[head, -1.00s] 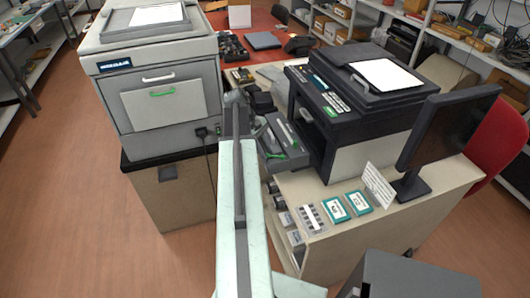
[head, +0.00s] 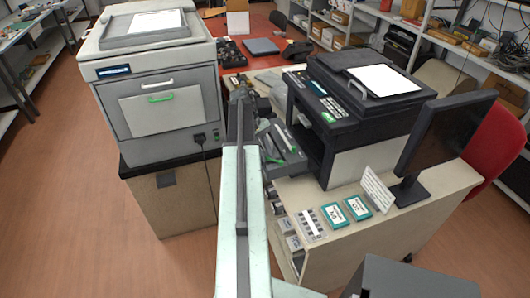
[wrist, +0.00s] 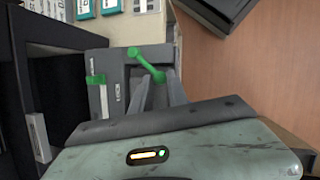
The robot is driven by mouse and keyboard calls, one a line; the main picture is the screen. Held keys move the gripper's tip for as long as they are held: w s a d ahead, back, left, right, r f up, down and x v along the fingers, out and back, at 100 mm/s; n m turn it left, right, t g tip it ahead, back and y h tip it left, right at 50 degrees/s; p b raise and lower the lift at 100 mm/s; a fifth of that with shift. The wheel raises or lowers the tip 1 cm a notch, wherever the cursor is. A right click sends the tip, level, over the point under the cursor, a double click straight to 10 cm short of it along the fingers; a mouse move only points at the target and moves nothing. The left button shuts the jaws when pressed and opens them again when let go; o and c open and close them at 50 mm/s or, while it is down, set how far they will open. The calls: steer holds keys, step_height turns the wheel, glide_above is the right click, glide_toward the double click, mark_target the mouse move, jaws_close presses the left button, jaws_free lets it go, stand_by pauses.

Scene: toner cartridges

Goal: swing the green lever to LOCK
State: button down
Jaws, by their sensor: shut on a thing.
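The green lever (wrist: 147,66) shows in the wrist view on a dark grey unit (wrist: 118,62). It slants from a round end at upper left down to an end between my fingertips. My gripper (wrist: 162,82) is shut on that lower end. A separate green tab (wrist: 95,80) sits to the left beside a pale label strip. In the head view the grey unit (head: 288,142) juts from the open front of the black printer (head: 345,95), and my arm hides part of it.
A large grey copier (head: 160,90) stands on a cabinet at left. Teal-and-white boxes (head: 357,208), a white sign (head: 378,188) and a monitor (head: 440,135) stand on the printer's table. A dark box edge (wrist: 215,12) shows at the wrist view's top. Floor at left is clear.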

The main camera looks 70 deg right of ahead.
steer(key=shift+a+f, duration=0.1)
steer(key=shift+a, duration=0.05)
steer(key=c, duration=1.3)
jaws_free()
steer(key=shift+s, duration=0.1)
steer(key=p+v, duration=0.7)
steer(key=v, duration=0.1)
steer(key=shift+f, duration=0.1)
